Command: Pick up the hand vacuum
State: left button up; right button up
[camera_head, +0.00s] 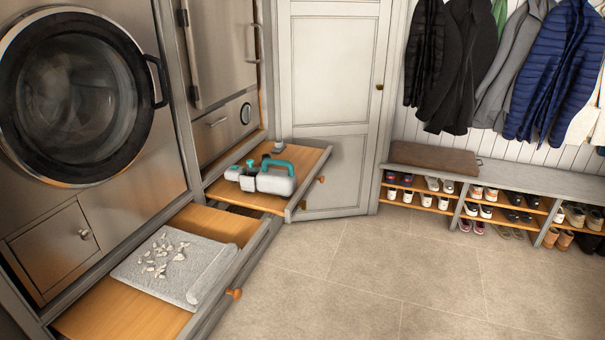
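The hand vacuum (276,181) is light grey with a teal handle. It lies on a pulled-out wooden shelf (236,200) beside the tall cabinet, left of the picture's middle. Its handle faces up and to the right, and a small teal part shows at its left. Neither of my grippers is in the picture, so nothing of mine touches the vacuum.
A nearer pull-out shelf (110,312) holds a grey folded towel (190,284) with pale scraps (164,258) on it. A washing machine (72,98) stands at left. A shoe bench (520,179) is at right, under hanging coats (548,70). The tiled floor (390,270) is clear.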

aim_at(270, 180)
jog(key=i+l+u, duration=0.25)
jog(key=i, duration=0.25)
jog(key=i+l+u, duration=0.25)
jog(key=i+l, duration=0.15)
jog(key=i, duration=0.05)
